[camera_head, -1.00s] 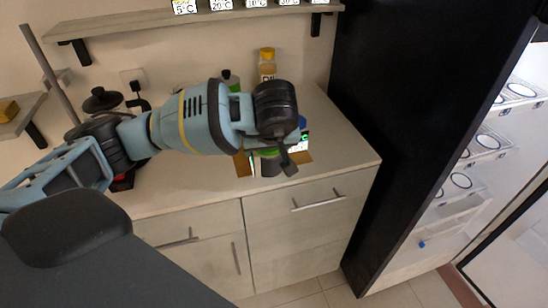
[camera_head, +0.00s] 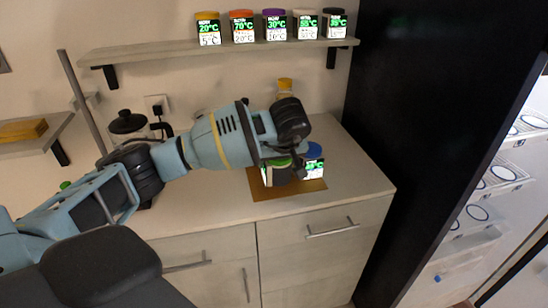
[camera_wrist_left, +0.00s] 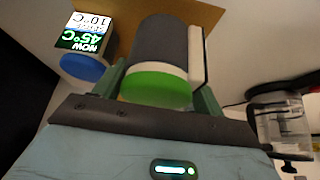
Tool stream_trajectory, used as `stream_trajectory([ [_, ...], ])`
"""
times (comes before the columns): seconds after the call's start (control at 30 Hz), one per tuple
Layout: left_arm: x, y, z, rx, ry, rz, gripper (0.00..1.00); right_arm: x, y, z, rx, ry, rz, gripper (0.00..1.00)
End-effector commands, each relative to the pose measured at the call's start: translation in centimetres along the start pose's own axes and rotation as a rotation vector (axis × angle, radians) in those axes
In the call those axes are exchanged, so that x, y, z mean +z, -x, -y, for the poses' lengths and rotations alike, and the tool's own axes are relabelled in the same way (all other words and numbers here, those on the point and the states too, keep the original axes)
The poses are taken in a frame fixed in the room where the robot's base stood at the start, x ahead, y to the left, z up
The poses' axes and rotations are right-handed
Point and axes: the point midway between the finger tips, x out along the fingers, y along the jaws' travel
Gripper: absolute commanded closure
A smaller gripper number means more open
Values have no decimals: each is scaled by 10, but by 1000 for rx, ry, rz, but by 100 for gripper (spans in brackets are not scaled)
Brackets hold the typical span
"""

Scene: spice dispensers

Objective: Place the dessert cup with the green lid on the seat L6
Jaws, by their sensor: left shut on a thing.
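The dessert cup with the green lid (camera_head: 278,162) is in my left gripper (camera_head: 288,160), over the brown mat (camera_head: 290,191) on the counter. In the left wrist view, the green lid (camera_wrist_left: 157,84) faces the camera, with the dark cup body beyond it and a finger on each side. My left gripper is shut on this cup. I cannot tell whether its base touches the mat. My right gripper is not in view. Seat L6 cannot be identified; unlabelled round seats (camera_head: 478,213) show in the open fridge at right.
A blue-lidded cup (camera_head: 314,152) stands on the mat close right of the held cup. A yellow-capped bottle (camera_head: 285,86) is behind. Several lidded cups stand on the wall shelf (camera_head: 220,48). A black panel (camera_head: 405,120) separates counter and fridge. The front left counter (camera_head: 215,205) is clear.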

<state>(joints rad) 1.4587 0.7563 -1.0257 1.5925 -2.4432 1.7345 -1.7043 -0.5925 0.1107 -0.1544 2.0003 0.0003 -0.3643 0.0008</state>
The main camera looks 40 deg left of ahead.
Motion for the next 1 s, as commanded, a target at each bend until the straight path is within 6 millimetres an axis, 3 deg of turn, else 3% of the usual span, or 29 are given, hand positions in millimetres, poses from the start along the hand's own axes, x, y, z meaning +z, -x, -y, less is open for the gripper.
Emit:
stream_trajectory([
  [0.2, -36, -25, -2, 1, 3, 1, 60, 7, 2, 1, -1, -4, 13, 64],
  [0.4, -51, -35, -3, 3, 1, -1, 60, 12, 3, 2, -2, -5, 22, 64],
  [0.77, -60, -42, -3, 3, 2, 0, 60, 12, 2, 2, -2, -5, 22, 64],
  [1.0, -43, -69, -3, 3, -1, 0, 60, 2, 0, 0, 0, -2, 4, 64],
])
